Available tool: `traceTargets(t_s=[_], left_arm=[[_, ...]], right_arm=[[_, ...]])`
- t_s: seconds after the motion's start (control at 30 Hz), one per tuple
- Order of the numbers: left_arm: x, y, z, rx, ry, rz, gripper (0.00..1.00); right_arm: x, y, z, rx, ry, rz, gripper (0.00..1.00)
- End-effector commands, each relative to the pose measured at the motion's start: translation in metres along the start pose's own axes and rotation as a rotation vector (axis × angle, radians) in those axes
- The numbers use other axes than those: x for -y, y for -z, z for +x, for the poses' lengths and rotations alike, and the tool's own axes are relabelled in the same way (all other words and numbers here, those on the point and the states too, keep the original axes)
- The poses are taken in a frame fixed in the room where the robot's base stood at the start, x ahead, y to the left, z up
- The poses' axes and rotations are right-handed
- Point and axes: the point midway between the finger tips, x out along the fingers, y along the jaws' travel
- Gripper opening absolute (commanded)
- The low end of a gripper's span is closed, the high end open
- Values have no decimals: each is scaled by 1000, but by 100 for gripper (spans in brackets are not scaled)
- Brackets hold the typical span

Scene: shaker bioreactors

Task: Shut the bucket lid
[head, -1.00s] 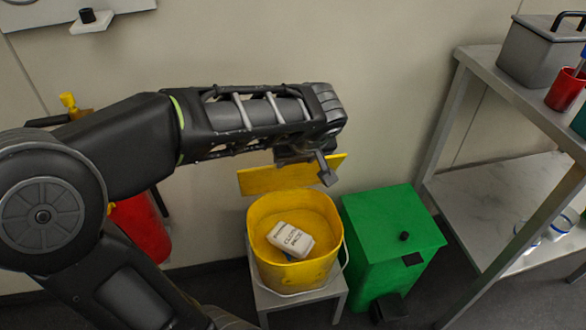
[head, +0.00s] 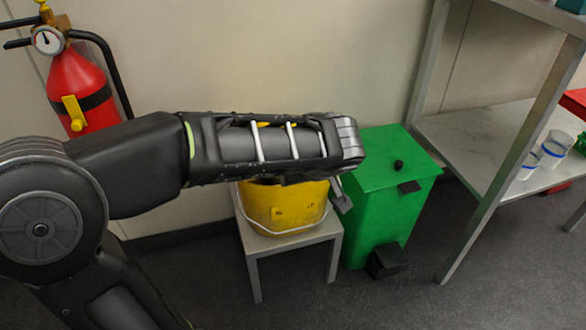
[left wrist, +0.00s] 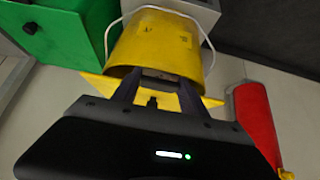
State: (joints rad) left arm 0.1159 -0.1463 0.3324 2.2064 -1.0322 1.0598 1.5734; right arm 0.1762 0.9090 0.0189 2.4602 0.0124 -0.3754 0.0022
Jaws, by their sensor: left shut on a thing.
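The yellow bucket (head: 285,208) stands on a small grey stool, its upper part hidden by my left arm in the head view. It also shows in the left wrist view (left wrist: 160,45), with its white wire handle. The yellow lid (left wrist: 97,86) shows on both sides of my left gripper (left wrist: 158,80), beside the bucket's rim. My left gripper is shut on the lid. In the head view, only a finger (head: 341,194) shows, at the bucket's right side. How far the lid is tilted cannot be told. The bucket's opening is hidden. My right gripper is not in view.
A green pedal bin (head: 385,190) stands close to the bucket's right. A red fire extinguisher (head: 80,85) hangs on the wall at the left. A metal shelf (head: 480,150) with cups stands at the right. The floor in front is clear.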

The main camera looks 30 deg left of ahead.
Motion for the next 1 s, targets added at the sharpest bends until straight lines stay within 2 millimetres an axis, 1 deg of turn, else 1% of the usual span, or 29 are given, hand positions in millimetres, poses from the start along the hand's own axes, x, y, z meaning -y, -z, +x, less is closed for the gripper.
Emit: traceTargets(t_s=[0.03,0.2,0.3,0.5,0.8,0.83,1.0], left_arm=[[0,-11,10,-27,4,9,0],[-1,-23,27,-119,3,7,0],[-2,-27,33,-153,2,5,0],[-1,-31,40,-176,1,3,0],[-1,-34,42,-170,3,3,0],[-1,-34,42,-170,3,3,52],[-1,-32,40,-176,2,2,66]], right_arm=[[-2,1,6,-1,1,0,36],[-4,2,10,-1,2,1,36],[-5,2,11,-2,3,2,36],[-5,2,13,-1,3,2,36],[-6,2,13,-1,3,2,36],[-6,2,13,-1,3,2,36],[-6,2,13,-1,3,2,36]])
